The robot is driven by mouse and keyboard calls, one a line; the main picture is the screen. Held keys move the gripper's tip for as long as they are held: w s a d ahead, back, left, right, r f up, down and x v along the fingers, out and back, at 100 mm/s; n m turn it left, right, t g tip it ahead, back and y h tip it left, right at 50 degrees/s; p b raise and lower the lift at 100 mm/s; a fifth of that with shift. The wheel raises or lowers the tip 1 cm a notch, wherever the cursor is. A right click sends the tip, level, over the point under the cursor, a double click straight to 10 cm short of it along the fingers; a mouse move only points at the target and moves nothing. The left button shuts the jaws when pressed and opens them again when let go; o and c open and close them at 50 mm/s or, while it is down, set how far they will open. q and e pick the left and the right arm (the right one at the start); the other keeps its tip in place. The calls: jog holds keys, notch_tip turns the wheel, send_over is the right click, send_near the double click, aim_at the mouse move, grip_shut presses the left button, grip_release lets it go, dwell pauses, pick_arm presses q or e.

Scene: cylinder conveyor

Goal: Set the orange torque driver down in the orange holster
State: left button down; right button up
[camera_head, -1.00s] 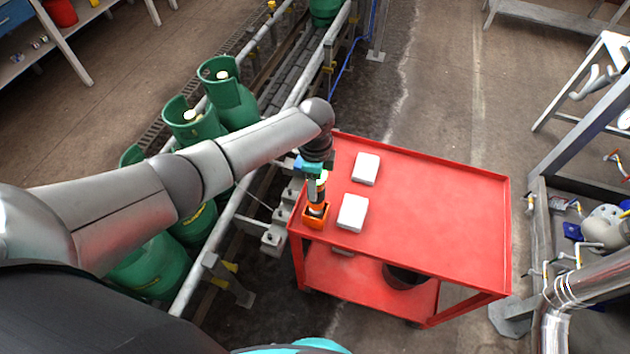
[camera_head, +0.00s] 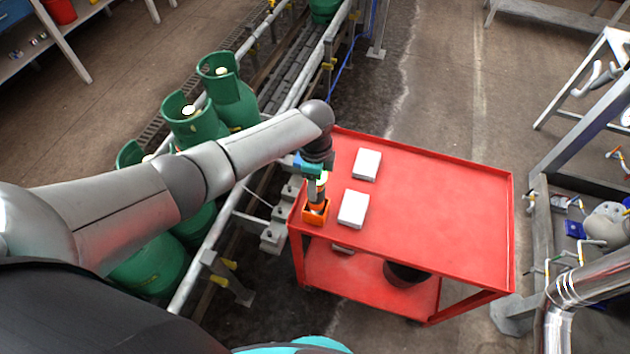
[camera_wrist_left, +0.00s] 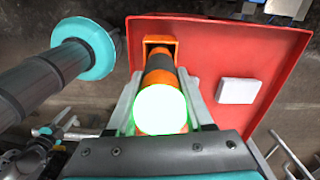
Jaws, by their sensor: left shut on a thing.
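My left gripper (camera_head: 315,174) is shut on the orange torque driver (camera_head: 317,188), which stands roughly upright at the near left corner of the red cart. In the left wrist view the driver (camera_wrist_left: 159,66) lies between the two fingers (camera_wrist_left: 160,100), its pale round end with a green rim facing the camera. The orange holster (camera_head: 316,213) sits on the cart corner, directly below the driver. It also shows in the left wrist view (camera_wrist_left: 153,43), with the driver's far end at its opening. How deep the driver sits is hidden.
The red cart top (camera_head: 440,205) carries two white boxes (camera_head: 353,209) (camera_head: 367,164) close to the holster; its right side is clear. Green gas cylinders (camera_head: 228,92) stand along the conveyor (camera_head: 290,80) to the left. A black bucket (camera_head: 405,274) is on the lower shelf.

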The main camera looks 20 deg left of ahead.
pick_arm(q)
jog(key=shift+f, duration=0.4)
jog(key=shift+c, duration=1)
grip_release()
